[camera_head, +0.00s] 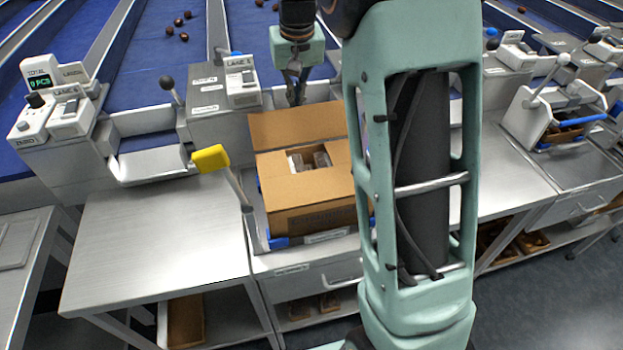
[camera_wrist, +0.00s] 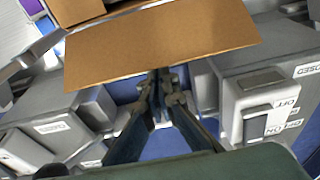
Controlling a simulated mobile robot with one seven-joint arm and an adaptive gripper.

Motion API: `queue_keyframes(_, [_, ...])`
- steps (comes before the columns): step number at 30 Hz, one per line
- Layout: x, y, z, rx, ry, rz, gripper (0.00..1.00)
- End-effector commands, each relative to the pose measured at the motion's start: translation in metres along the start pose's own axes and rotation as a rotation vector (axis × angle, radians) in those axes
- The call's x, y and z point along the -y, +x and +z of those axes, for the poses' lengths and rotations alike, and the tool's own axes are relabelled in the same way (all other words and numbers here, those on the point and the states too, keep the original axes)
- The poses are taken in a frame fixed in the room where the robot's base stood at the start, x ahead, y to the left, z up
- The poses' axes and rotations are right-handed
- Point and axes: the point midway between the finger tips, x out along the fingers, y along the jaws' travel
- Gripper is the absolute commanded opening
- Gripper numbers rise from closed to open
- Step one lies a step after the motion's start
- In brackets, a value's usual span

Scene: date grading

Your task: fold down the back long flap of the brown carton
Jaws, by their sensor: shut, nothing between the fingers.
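The brown carton (camera_head: 312,219) stands on the bench, partly hidden on its right by my arm. Its back long flap (camera_head: 297,124) is up and leans back from the opening; it spans the wrist view (camera_wrist: 160,45) as a wide brown panel. The front and left flaps look folded in, with clear packs (camera_head: 308,161) showing through the gap. My gripper (camera_head: 297,100) is shut and empty, behind the back flap. In the wrist view its fingertips (camera_wrist: 160,76) are at the flap's outer edge; I cannot tell whether they touch it.
A yellow-headed lever (camera_head: 211,159) rises close to the carton's left side. A grey lane box (camera_head: 222,92) stands at the back left. A blue-edged tray (camera_head: 279,242) lies under the carton. The steel table (camera_head: 160,235) at left is clear.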

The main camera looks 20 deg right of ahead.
Motion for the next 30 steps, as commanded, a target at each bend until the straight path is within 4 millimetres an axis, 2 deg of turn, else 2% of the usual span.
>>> queue_keyframes(14, [0.0,0.0,0.001,0.0,0.0,0.0,0.0])
queue_keyframes(30, [0.0,-0.009,0.036,0.001,-0.001,0.0,0.0])
